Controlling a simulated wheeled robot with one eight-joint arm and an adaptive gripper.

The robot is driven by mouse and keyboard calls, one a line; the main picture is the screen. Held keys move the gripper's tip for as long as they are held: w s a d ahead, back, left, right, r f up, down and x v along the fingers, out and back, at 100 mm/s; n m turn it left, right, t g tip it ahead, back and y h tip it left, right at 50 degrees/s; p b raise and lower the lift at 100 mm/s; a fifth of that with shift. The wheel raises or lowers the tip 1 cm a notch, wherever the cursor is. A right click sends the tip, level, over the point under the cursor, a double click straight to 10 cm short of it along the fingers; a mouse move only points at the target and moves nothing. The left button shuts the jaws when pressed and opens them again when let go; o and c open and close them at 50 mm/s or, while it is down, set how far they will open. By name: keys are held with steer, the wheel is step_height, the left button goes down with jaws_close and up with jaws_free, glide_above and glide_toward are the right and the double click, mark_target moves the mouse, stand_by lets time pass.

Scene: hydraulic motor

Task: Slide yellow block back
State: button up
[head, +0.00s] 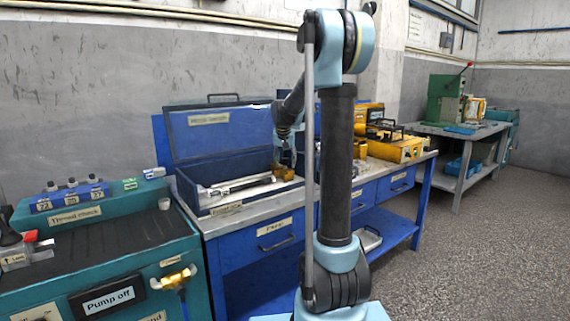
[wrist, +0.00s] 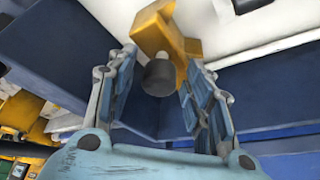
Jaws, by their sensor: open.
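A yellow block (wrist: 152,32) with a dark round knob (wrist: 160,77) shows at the top middle of the wrist view, at the far ends of my fingers. My gripper (wrist: 161,62) is open, with one finger on each side of the knob and the block's lower part. I cannot tell whether the fingers touch it. In the head view the yellow block (head: 284,173) is small, at the right end of the open blue toolbox (head: 222,208). My gripper (head: 285,152) is just above it, small and partly dark.
The toolbox's raised lid (head: 215,133) stands behind. Long silvery tools (head: 238,184) lie inside the box. It stands on a blue workbench (head: 260,222) with yellow equipment (head: 395,148) to the right. A teal control console (head: 110,240) is at left. Open floor (head: 470,250) is at right.

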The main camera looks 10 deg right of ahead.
mark_target(272, 172)
steer(key=v, duration=1.1)
steer(key=shift+r, duration=0.25)
steer(key=shift+s+a, duration=0.1)
steer(key=shift+s, duration=0.05)
